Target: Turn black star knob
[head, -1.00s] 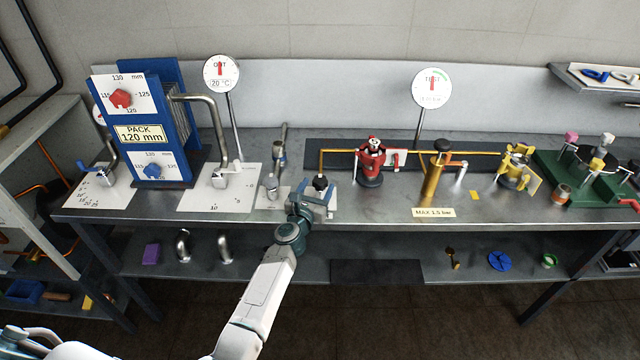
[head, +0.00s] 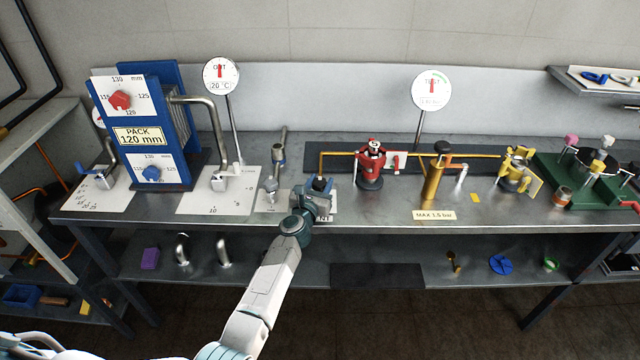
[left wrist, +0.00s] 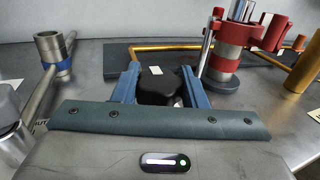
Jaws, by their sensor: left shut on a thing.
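The black star knob (left wrist: 158,86) sits between the two blue fingers of my left gripper (left wrist: 157,88) in the left wrist view. A small pale mark is on its top. The gripper is shut on the knob. In the head view, my left gripper (head: 319,188) is at the left end of the copper pipe on the bench, and the knob (head: 319,183) is mostly hidden by it. My right gripper is in neither view.
Just right of the left gripper stands a red valve (head: 370,165) on the copper pipe. A steel fitting (head: 270,186) stands close on the left. A brass cylinder (head: 434,178) is farther right.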

